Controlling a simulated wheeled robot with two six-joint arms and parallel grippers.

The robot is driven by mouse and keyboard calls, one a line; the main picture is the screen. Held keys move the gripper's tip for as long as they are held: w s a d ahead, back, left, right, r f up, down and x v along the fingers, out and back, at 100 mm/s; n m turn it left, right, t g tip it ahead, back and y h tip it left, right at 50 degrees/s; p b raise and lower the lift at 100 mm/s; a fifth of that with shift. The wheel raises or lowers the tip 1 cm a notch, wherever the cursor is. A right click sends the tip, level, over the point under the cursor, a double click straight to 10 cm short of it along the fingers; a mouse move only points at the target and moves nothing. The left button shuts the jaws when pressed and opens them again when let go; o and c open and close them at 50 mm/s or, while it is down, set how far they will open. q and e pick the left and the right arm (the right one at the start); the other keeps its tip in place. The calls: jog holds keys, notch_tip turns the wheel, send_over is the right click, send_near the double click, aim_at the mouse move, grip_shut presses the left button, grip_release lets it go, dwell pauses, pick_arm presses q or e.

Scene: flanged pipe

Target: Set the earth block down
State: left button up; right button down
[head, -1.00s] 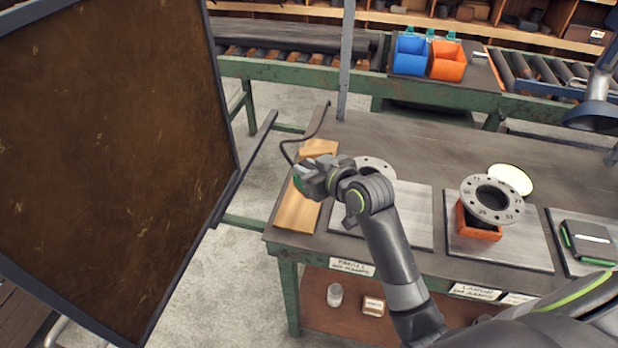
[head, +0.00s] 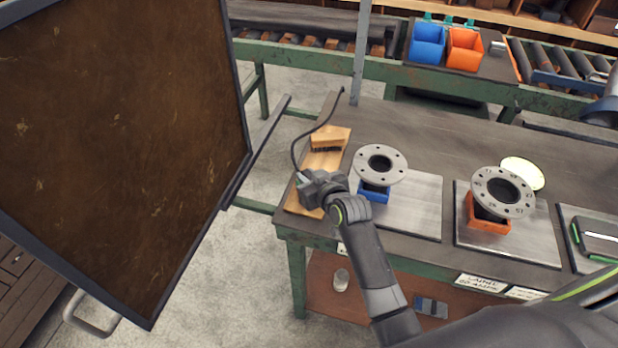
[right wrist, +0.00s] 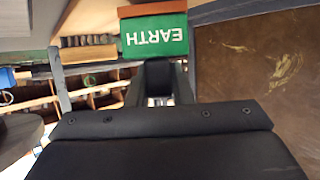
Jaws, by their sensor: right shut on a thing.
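The earth block shows in the right wrist view (right wrist: 155,36), green, with the word EARTH upside down and a reddish-brown band along its upper edge. My right gripper (head: 310,190) is shut on it; its dark fingers (right wrist: 158,82) meet the block in the wrist view. In the head view the gripper is over the near part of a wooden board (head: 325,162) at the left end of the bench, and it hides the block. I cannot tell whether the block touches the board. My left gripper is not in view.
A dark cable (head: 294,148) curves beside the gripper. A wooden brush (head: 331,138) lies on the board's far end. To the right stand grey flanges on a blue block (head: 374,192) and an orange block (head: 487,220). A large brown panel (head: 110,130) fills the left.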

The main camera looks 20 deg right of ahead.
jog(key=shift+f, duration=0.35)
jog(key=c, duration=1.7)
grip_release()
jog(key=shift+f, duration=0.3)
jog(key=shift+c, duration=0.2)
jog(key=o, duration=0.5)
jog(key=shift+c, duration=0.2)
jog(key=shift+r, duration=0.1)
